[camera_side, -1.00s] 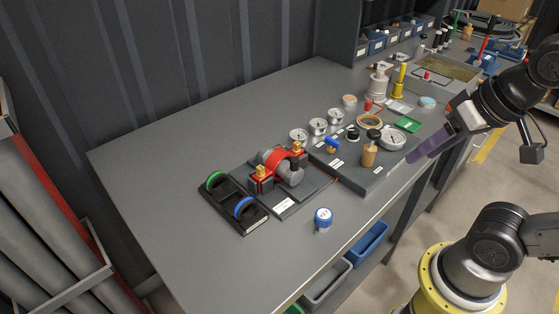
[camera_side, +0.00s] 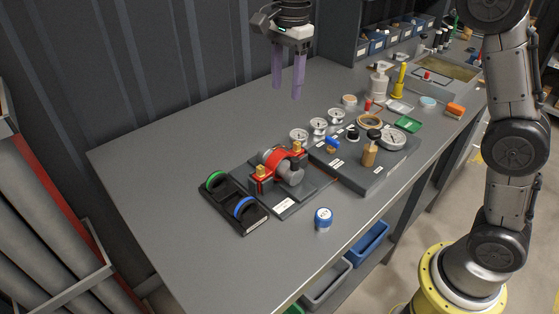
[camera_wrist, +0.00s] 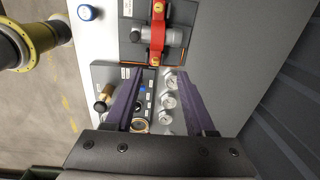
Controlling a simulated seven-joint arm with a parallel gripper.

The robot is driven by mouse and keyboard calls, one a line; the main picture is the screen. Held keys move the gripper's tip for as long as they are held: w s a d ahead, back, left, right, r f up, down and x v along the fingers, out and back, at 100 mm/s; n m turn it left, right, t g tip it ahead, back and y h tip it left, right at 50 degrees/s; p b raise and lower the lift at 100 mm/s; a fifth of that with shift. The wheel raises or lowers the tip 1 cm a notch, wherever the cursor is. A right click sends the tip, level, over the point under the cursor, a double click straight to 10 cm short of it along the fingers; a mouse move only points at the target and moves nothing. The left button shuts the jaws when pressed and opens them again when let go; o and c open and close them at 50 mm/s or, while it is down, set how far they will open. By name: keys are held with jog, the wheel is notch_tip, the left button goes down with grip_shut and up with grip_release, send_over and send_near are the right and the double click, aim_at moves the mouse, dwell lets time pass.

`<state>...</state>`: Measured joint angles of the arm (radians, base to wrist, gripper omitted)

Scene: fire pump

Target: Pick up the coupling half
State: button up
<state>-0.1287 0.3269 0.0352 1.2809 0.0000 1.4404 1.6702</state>
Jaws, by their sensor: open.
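The red coupling half (camera_side: 270,167) sits over the grey pipe (camera_side: 289,172) on a dark grey base plate, with brass bolts (camera_side: 262,171) at its ends. In the wrist view the red coupling half (camera_wrist: 157,32) lies beyond my fingertips, across the grey pipe. My gripper (camera_side: 287,92) is open and empty, fingers pointing down, high above the bench and apart from the coupling half. In the wrist view its two purple fingers (camera_wrist: 166,73) reach forward with a gap between them.
A black holder (camera_side: 232,207) with green and blue rings stands left of the fixture. A blue-topped cap (camera_side: 323,218) stands in front. The bench (camera_side: 165,165) is clear at the left.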

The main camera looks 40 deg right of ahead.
send_over(279, 153)
jog(key=shift+g, duration=0.3)
jog(key=f, duration=1.1)
jog(key=shift+w+d+f, duration=0.1)
jog(key=shift+d+f, duration=0.05)
jog(key=shift+d, duration=0.25)
jog(key=shift+s+a+f, duration=0.1)
jog(key=shift+a+f, duration=0.1)
jog(key=shift+f, duration=1.15)
jog(key=shift+s+a+f, duration=0.1)
jog(key=shift+a+f, duration=0.1)
jog(key=shift+f, duration=1.15)
jog(key=shift+r, duration=0.1)
grip_shut()
